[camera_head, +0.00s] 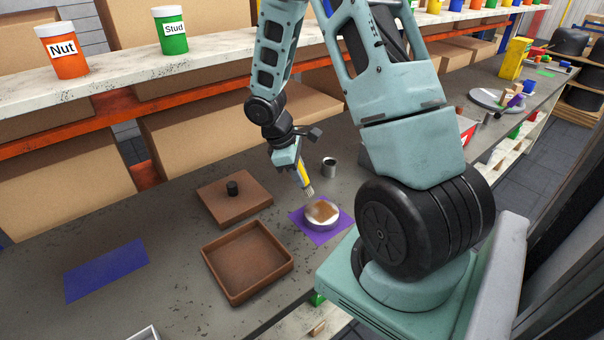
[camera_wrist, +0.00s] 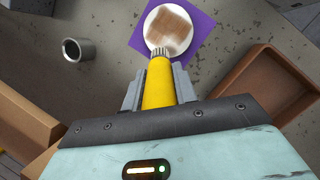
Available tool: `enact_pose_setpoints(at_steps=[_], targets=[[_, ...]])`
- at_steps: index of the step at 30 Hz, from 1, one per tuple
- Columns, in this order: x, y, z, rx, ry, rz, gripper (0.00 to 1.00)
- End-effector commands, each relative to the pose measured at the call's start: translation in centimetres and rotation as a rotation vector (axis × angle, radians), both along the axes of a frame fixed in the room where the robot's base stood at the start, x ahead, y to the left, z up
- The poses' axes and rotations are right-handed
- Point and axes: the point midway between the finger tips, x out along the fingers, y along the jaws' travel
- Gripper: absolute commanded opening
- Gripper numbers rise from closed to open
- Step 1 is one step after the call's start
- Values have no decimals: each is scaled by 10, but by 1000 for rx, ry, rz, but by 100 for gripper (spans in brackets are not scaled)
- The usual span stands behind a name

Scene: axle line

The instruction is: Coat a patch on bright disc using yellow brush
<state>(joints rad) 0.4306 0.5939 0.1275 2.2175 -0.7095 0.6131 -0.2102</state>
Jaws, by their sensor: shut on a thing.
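The bright disc (camera_head: 321,221) is pale and round and lies on a purple mat (camera_head: 342,234). A brown patch (camera_head: 320,210) covers much of its top. In the wrist view the disc (camera_wrist: 149,38) shows the same streaky brown patch (camera_wrist: 169,30). My gripper (camera_head: 298,166) is shut on the yellow brush (camera_wrist: 158,85), held with its bristles toward the disc. The bristles (camera_head: 310,191) are at the patch's edge; I cannot tell if they touch it. A small grey metal cup (camera_head: 329,168) with dark contents stands behind the disc.
A brown open tray (camera_head: 250,291) and a brown lid with a black knob (camera_head: 226,212) lie left of the disc. A blue mat (camera_head: 106,270) is at far left. Labelled tubs (camera_head: 64,52) stand on the shelf above. Bare bench lies between the blue mat and tray.

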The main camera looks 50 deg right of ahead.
Motion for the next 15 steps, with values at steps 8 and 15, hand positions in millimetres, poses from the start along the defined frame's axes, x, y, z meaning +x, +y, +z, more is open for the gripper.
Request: enact_pose_setpoints(at_steps=[8, 15], targets=[[6, 4, 30, -1, -2, 2, 5], [8, 6, 36, -1, 0, 1, 5]])
